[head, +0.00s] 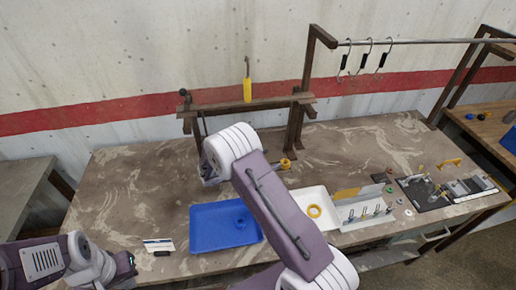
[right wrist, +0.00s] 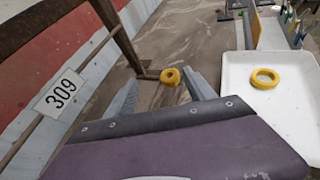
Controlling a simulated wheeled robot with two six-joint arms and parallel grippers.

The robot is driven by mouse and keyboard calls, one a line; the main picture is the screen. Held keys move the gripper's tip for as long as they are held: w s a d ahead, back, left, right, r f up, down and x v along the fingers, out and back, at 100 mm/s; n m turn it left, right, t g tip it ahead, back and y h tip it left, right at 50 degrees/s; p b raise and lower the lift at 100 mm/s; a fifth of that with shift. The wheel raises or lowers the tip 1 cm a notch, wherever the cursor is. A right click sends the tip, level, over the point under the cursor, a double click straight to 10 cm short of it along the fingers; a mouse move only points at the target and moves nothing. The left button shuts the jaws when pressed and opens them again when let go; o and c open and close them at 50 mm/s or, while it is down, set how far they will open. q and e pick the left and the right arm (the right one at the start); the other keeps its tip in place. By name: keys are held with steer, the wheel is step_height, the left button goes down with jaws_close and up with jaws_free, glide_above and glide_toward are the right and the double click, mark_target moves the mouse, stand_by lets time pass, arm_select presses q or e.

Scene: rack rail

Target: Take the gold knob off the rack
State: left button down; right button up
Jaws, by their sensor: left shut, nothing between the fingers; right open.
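The gold knob (head: 286,163) sits low by the right post of the small wooden rack (head: 245,104) at the back of the bench. In the right wrist view the gold knob (right wrist: 169,76) is round, at the end of a short dark peg. My right gripper (right wrist: 160,78) is open, with its grey fingers pointing toward the knob, which shows between their tips. I cannot tell whether they touch it. In the head view my right arm's wrist hides most of the right gripper. My left gripper (head: 128,264) is shut and empty at the lower left.
A blue tray (head: 205,240) and a white tray (head: 328,220) holding a yellow ring (head: 314,211) lie in front. Hooks (head: 363,58) hang from a rail at right. The bench's left part is mostly clear.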

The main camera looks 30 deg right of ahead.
mark_target(287, 162)
steer(key=shift+n, duration=0.6)
steer(key=f, duration=0.1)
steer(key=d+f+p, duration=0.2)
steer(key=shift+s+f, duration=0.4)
steer(key=p+x, duration=0.2)
steer(key=x, duration=0.2)
steer(key=shift+d, duration=0.15)
steer(key=shift+d+f, duration=0.3)
steer(key=shift+d, duration=0.1)
steer(key=shift+a+r, duration=0.1)
steer(key=c, duration=0.8)
arm_select(q)
steer(key=r, duration=0.4)
steer(key=shift+s+a+r, duration=0.2)
steer(key=shift+s+r, duration=0.05)
steer(key=shift+r, duration=0.15)
arm_select(e)
jaws_close()
